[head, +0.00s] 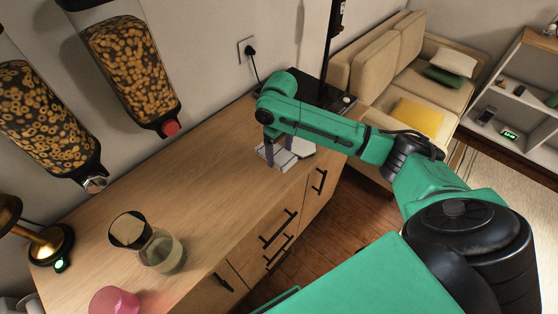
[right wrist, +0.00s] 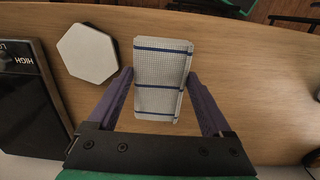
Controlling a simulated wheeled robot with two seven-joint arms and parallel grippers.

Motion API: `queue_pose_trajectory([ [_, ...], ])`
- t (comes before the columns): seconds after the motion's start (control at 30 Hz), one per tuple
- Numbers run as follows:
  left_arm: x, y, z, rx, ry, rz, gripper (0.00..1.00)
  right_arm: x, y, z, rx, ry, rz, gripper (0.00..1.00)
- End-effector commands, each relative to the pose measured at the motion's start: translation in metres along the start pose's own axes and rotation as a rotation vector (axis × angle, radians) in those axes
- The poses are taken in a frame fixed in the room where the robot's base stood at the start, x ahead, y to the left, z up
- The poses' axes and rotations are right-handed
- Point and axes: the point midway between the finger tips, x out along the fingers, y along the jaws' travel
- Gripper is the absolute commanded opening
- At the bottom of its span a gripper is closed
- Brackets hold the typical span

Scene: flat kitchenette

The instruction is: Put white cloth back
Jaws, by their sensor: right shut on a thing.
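The white cloth (head: 270,152) is a folded, pale checked piece with dark blue stripes, low over the wooden counter in the head view. In the right wrist view the cloth (right wrist: 162,72) lies between the two purple fingers of my right gripper (right wrist: 160,80). My right gripper (head: 278,154) points down at the counter and is shut on the cloth, one finger at each side. I cannot tell whether the cloth touches the counter. My left gripper is not in view.
A white hexagonal piece (right wrist: 88,53) lies beside the cloth, near a black appliance (right wrist: 28,100). A glass carafe (head: 160,250), pink item (head: 115,301) and brass lamp (head: 45,243) stand at the left. Dispensers (head: 130,65) hang above. The middle counter is clear.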

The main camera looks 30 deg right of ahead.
Motion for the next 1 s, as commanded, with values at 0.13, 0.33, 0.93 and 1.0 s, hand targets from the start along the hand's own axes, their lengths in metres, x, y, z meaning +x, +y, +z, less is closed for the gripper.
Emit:
queue_pose_trajectory([
  [0.13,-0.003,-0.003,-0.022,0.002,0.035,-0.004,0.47,0.024,0.000,0.001,0.000,-0.002,-0.001,0.32],
  [0.33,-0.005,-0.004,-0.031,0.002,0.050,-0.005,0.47,0.052,0.000,0.000,0.001,0.001,0.001,0.32],
  [0.93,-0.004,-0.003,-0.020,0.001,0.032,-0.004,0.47,0.050,0.000,-0.001,0.000,0.002,0.001,1.00],
  [1.0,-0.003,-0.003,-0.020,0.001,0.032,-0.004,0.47,0.041,0.000,-0.002,0.000,0.005,0.000,1.00],
])
